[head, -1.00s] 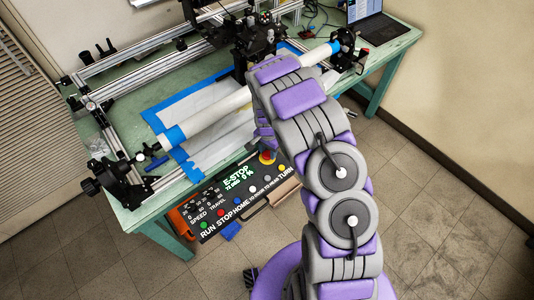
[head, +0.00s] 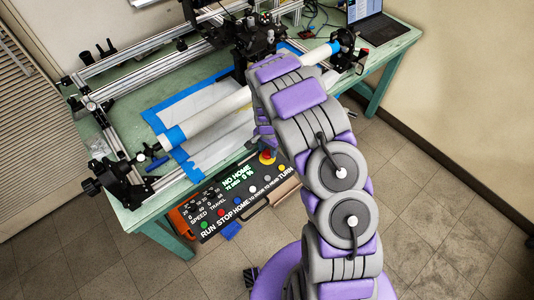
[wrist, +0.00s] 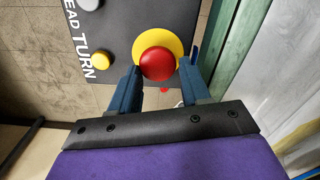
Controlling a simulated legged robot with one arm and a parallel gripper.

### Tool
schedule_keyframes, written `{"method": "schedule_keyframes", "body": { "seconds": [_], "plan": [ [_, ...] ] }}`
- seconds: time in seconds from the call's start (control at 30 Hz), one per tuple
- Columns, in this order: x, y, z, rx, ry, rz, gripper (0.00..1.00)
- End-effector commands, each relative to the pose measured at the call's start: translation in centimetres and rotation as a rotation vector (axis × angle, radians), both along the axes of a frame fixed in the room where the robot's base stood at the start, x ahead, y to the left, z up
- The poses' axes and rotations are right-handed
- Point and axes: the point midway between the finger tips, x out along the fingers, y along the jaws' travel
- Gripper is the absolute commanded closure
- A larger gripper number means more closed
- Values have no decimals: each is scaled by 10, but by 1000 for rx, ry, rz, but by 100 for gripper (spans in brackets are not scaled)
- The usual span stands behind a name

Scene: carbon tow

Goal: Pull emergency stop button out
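The emergency stop is a round red button (wrist: 158,64) on a yellow disc (wrist: 155,37) at the end of the dark control panel in the wrist view. In the head view the button (head: 268,156) shows partly beside my arm. My gripper (wrist: 159,68) has one blue finger on each side of the red button. The fingertips lie close against its edges. The control panel (head: 208,208) hangs at the table's front edge, and its display (head: 238,181) reads "NO HOME" and 0 %.
Yellow and grey buttons sit near the "TURN" label in the wrist view. The green table (head: 135,218) carries a metal frame, a long white roller (head: 215,113) and a laptop (head: 372,25). Tiled floor is clear at the right.

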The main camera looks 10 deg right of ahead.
Motion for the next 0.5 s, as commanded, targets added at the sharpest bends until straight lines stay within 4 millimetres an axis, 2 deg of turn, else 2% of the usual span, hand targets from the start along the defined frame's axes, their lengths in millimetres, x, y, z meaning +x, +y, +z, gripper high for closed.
{"method": "schedule_keyframes", "body": {
  "seconds": [0.07, 0.33, 0.5],
  "plan": [
    [0, 0, 0, 0, 0, 0, 46],
    [-1, 0, 1, -1, 2, 0, 46],
    [-1, 0, 11, 0, 3, 0, 46]
  ]
}}
